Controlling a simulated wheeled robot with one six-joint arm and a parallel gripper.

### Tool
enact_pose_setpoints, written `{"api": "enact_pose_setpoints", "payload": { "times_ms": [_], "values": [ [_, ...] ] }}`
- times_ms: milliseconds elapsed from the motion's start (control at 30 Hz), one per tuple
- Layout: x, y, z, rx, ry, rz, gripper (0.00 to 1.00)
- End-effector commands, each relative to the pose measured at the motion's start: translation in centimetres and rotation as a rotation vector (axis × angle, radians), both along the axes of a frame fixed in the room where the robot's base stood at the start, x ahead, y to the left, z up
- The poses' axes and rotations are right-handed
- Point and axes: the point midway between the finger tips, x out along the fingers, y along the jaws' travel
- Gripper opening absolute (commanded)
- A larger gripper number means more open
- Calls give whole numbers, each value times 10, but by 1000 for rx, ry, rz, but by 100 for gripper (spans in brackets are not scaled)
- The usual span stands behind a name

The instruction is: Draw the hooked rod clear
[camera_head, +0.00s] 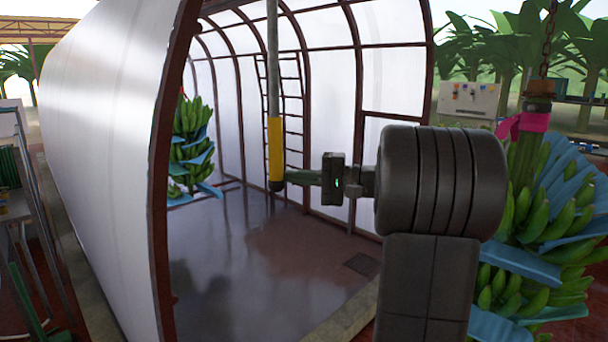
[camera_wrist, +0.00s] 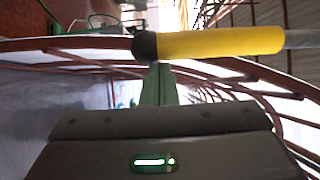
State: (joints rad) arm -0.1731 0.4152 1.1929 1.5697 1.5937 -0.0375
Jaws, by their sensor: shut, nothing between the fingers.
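The rod hangs upright in the head view, with a grey shaft (camera_head: 273,60), a yellow grip (camera_head: 275,145) and a dark rounded lower end (camera_head: 276,185). Its top, with any hook, is out of view. In the wrist view the yellow grip (camera_wrist: 220,42) lies across the upper picture, its dark end (camera_wrist: 145,46) near the middle. My gripper (camera_head: 290,177) is shut and empty, its fingertips at the rod's lower end. In the wrist view the shut green fingers (camera_wrist: 158,85) reach up to the dark end and pass out of sight behind it. I cannot tell whether they touch.
A white-walled tunnel (camera_head: 110,90) with brown hoops surrounds the rod. A ladder (camera_head: 291,90) stands at its far wall. A banana bunch (camera_head: 190,145) hangs inside; another (camera_head: 535,220) hangs close at right. The wet floor (camera_head: 230,260) is clear.

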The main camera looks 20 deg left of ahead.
Motion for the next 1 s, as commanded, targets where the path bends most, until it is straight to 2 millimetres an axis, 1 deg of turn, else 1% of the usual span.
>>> {"api": "enact_pose_setpoints", "payload": {
  "times_ms": [233, 333, 467, 800, 900, 1000],
  "values": [
    [-1, 0, 0, 0, 0, 1, 0],
    [-10, 4, -1, 0, -1, 2, 0],
    [-35, 14, -3, 0, -2, 5, 0],
    [-104, 43, -2, 1, -3, 6, 0],
    [-117, 49, -1, 0, -2, 4, 0],
    [-124, 51, -1, 1, 0, 3, 0]
  ]
}}
